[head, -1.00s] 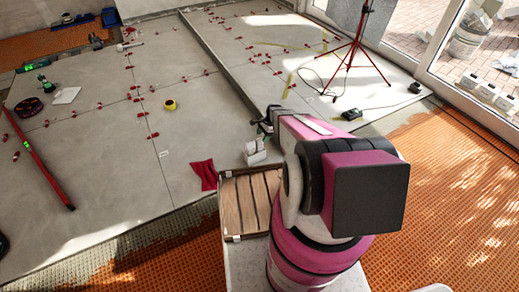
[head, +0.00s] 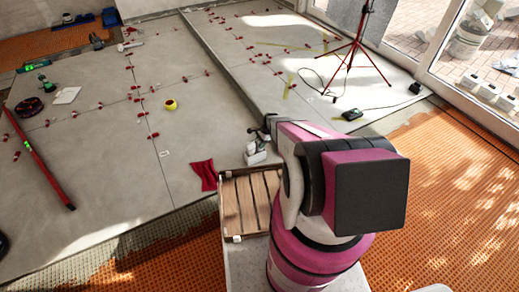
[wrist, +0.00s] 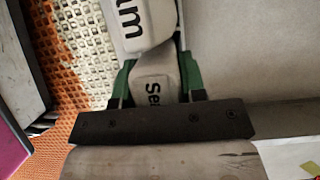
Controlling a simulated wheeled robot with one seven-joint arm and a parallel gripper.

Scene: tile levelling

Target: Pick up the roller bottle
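A small white bottle-like object (head: 253,147) with dark trim stands on the grey tiles at my gripper; I take it for the roller bottle. In the wrist view, a pale grey piece lettered "Se" (wrist: 156,82) lies between my green fingers, and a whiter piece lettered "um" (wrist: 143,25) is just beyond it. I cannot tell whether they are one object. My gripper (wrist: 157,68) has a finger on either side of the grey piece, very close to it. Whether the fingers press on it is unclear. In the head view my arm partly hides the gripper (head: 265,128).
A wooden slatted crate (head: 228,197) and a red cloth (head: 203,175) are close by. A red tripod (head: 352,48) stands behind at right, with a cable on the floor. Tiles between are mostly clear.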

